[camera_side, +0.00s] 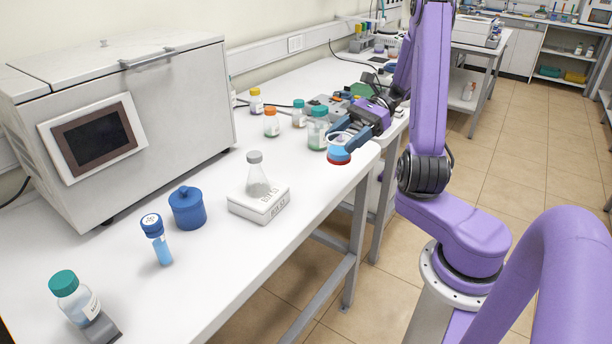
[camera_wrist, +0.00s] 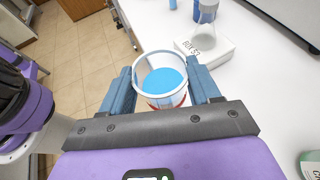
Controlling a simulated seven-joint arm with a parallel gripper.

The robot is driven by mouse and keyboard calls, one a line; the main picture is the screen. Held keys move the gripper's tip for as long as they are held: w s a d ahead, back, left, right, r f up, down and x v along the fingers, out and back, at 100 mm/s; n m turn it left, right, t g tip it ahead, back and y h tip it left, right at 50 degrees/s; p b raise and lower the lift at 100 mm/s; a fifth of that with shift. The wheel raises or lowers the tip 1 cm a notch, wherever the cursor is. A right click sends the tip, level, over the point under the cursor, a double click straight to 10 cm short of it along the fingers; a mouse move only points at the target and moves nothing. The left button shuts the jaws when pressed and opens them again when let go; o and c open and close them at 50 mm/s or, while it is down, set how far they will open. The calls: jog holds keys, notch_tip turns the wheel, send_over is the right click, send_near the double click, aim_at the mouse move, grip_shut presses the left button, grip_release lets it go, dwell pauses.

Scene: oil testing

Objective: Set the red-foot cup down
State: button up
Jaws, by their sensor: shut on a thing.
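The red-foot cup (camera_side: 339,156) is a clear-walled cup with blue liquid and a red base. In the side view it appears upright near the right edge of the white bench (camera_side: 300,215). I cannot tell whether its foot touches the bench. My gripper (camera_side: 350,133) is shut on it from the far side. In the wrist view the cup (camera_wrist: 161,78) is between the two blue fingers of my gripper (camera_wrist: 161,88), with its open rim and blue liquid showing. The fingers hide parts of its sides.
A flask (camera_side: 258,180) stands on a white labelled block (camera_side: 258,204). A green-capped bottle (camera_side: 317,130) is just left of the cup; smaller jars stand behind. A blue lidded pot (camera_side: 187,208) and a blue tube (camera_side: 157,240) are farther left. Bare bench lies between block and cup.

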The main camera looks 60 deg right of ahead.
jog(key=shift+w+d+r+m, duration=0.1)
jog(key=shift+w+m, duration=0.05)
jog(key=shift+m, duration=0.15)
jog(key=w+d+f, duration=0.1)
jog(key=w+f, duration=0.2)
jog(key=w, duration=0.1)
jog(key=w+d+f, duration=0.2)
jog(key=w+f, duration=0.1)
jog(key=w, duration=0.1)
jog(key=w+d+f, duration=0.2)
jog(key=w+f, duration=0.2)
jog(key=w, duration=0.1)
jog(key=shift+f+t, duration=0.3)
jog(key=shift+f, duration=1.15)
jog(key=shift+s, duration=0.1)
jog(key=o, duration=1.1)
jog(key=shift+f, duration=0.1)
